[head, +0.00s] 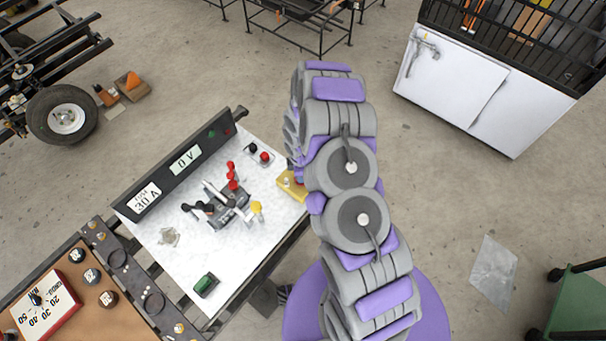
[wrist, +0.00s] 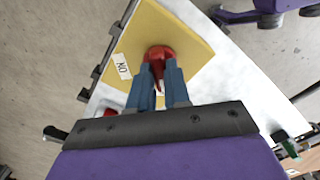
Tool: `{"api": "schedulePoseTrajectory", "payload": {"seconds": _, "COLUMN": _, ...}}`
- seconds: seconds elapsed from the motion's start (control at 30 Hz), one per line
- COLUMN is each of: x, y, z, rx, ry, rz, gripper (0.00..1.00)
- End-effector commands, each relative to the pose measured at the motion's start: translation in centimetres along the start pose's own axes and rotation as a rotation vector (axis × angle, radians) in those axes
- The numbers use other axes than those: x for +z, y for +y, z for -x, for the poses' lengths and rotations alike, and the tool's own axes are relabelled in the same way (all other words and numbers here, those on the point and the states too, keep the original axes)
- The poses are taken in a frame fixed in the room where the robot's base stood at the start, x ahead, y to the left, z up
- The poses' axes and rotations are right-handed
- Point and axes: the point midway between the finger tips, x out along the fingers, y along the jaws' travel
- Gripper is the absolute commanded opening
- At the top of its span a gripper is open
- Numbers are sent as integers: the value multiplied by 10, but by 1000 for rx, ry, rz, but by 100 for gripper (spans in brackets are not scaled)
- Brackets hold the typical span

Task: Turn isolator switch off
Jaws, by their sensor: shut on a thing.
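The isolator switch shows in the wrist view as a yellow plate (wrist: 190,42) with a red knob (wrist: 159,52) on it. A white label (wrist: 122,66) with the letters O and N sits at the plate's left side. My gripper (wrist: 162,67) has its two blue fingers closed on the red knob, one on each side. The fingers hide the knob's lower part. In the head view the yellow plate (head: 291,186) is at the right edge of the white board, and my arm hides much of it and my gripper.
A brown board (head: 95,320) with dials is at lower left. A white cabinet (head: 450,85) stands at upper right. Floor is clear between.

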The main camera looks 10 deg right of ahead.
Motion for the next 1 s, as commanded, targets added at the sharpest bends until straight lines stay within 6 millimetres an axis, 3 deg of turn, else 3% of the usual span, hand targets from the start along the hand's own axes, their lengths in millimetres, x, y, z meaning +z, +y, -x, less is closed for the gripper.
{"api": "schedulePoseTrajectory", "payload": {"seconds": 0.37, "x": 0, "y": -2, "z": 0, "rx": -3, "ry": -1, "rz": 6, "gripper": 0}}
{"api": "schedulePoseTrajectory", "payload": {"seconds": 0.4, "x": 0, "y": -2, "z": 0, "rx": -3, "ry": -1, "rz": 6, "gripper": 20}}
{"api": "schedulePoseTrajectory", "payload": {"seconds": 0.63, "x": 0, "y": -1, "z": 0, "rx": -2, "ry": -1, "rz": 5, "gripper": 42}}
{"api": "schedulePoseTrajectory", "payload": {"seconds": 1.0, "x": 0, "y": 0, "z": 6, "rx": -1, "ry": 0, "rz": 4, "gripper": 43}}
